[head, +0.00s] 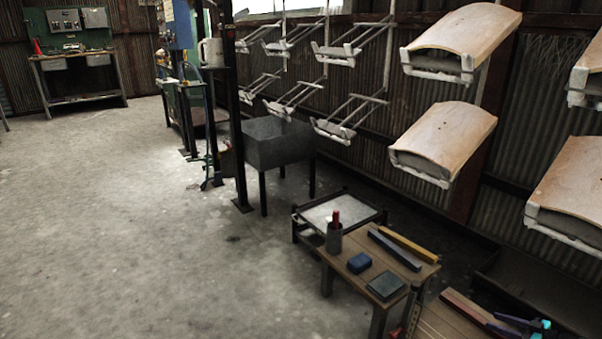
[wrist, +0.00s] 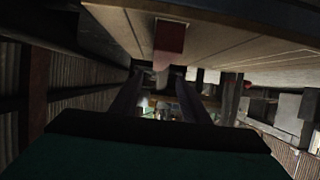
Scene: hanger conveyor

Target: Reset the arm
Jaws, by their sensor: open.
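My gripper (wrist: 157,80) shows in the wrist view as two dark fingers reaching away from a wide dark base. The fingers are apart and I see nothing held between them. A plank surface (wrist: 235,42) fills the top of the wrist view, and a red block-like thing (wrist: 170,38) shows against it near the fingertips. I cannot tell how far the fingers are from it. My gripper is not clearly visible in the head view.
A small wooden table (head: 350,247) at lower right of the head view bears a dark cup (head: 334,240), a blue block (head: 360,262) and bars. Hanging racks (head: 343,54) and curved wooden panels (head: 445,140) line the right. The left floor is clear.

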